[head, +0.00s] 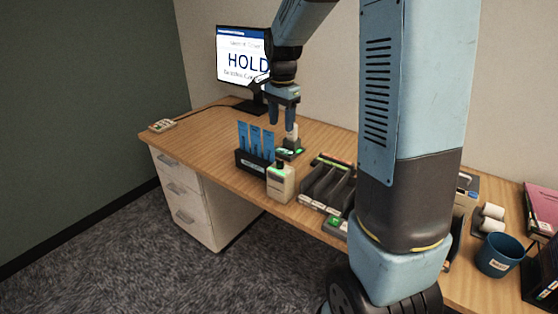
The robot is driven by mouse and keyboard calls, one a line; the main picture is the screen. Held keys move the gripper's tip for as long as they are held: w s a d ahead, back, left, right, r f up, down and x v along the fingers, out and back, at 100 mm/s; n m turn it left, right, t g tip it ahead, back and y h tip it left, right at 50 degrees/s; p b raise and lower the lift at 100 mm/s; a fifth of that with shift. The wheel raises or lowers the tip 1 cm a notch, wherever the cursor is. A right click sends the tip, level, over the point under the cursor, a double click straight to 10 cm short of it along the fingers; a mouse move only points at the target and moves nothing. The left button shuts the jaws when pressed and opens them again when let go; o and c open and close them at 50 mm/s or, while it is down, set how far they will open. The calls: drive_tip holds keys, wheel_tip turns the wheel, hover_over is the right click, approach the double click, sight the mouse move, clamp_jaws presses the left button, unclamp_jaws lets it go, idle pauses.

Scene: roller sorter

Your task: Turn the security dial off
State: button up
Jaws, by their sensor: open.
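No part in view can be made out for certain as the security dial; it may be too small to tell or hidden behind my arm. My gripper (283,124) points down over the back of the desk, its two fingers apart. A small upright pale piece on a dark base with green marks (290,152) stands just below and beside the right finger. I cannot tell whether they touch. A monitor (241,58) at the back of the desk shows the word HOLD, partly covered by my arm.
On the wooden desk (208,137) are a black holder with blue cards (250,162), a white bottle-like container (280,183), a dark slotted sorter (325,184) and a blue cup (499,257). A small keypad (162,126) lies at the left edge. My arm hides the desk's middle right.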

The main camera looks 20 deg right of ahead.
sight(280, 161)
drive_tip(key=shift+m, duration=0.3)
drive_tip(key=f, duration=1)
drive_tip(key=w+f, duration=0.1)
drive_tip(key=f, duration=0.4)
drive_tip(key=shift+w+f, duration=0.1)
drive_tip(key=shift+c, duration=0.3)
